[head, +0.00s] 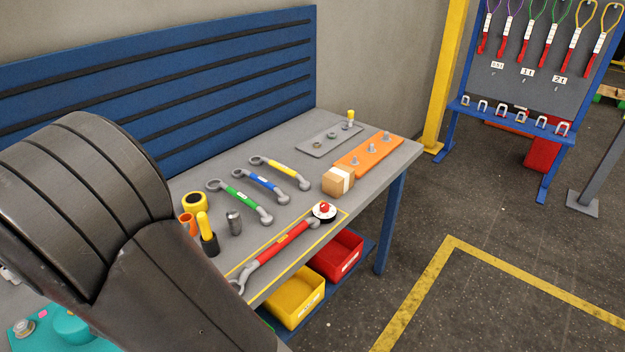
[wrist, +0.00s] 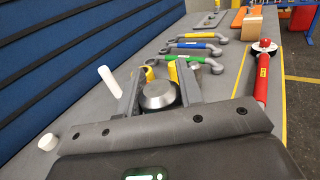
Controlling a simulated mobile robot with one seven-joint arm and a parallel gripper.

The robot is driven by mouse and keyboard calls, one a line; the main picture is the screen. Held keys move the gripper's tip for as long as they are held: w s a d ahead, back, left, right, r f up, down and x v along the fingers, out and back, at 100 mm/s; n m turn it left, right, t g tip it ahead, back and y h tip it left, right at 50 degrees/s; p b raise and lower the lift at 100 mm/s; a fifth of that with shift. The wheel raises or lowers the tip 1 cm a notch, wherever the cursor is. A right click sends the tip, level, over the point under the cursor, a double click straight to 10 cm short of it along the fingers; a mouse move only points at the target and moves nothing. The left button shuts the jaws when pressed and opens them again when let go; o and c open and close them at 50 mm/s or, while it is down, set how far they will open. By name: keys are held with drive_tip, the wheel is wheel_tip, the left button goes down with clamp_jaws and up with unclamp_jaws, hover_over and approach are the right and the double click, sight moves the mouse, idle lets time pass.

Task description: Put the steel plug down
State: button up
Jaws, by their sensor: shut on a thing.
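I cannot tell whether the plug's underside touches the bench. In the head view my dark arm covers the left side, and the gripper and the held plug are hidden behind it.
Green (head: 240,201), blue (head: 262,185) and yellow (head: 287,172) wrenches lie beyond. A red-handled wrench (head: 280,243) lies along the front edge. A small grey cylinder (head: 234,222) stands near a yellow-handled tool (head: 206,232). A white cylinder (wrist: 110,81) is left of my fingers.

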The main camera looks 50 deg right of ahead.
wheel_tip(320, 180, up, 13)
drive_tip(key=w+d+f+m+g+h, duration=0.1)
drive_tip(key=d+m+g, duration=0.15)
drive_tip(key=d, duration=0.95)
drive_tip(key=w+d+m+g+h, duration=0.15)
drive_tip(key=d+g, duration=0.25)
drive_tip(key=d, duration=0.8)
drive_tip(key=s+d+m+g, duration=0.25)
drive_tip(key=s+d, duration=0.45)
drive_tip(key=d, duration=0.4)
drive_tip(key=s+d+m+g, duration=0.25)
drive_tip(key=s+d, duration=0.35)
drive_tip(key=d, duration=0.5)
drive_tip(key=s+d+m+g, duration=0.1)
drive_tip(key=s+d+g, duration=0.3)
drive_tip(key=s+d, duration=0.5)
hover_over(344, 170)
wheel_tip(344, 170, down, 11)
drive_tip(key=shift+f, duration=2.25)
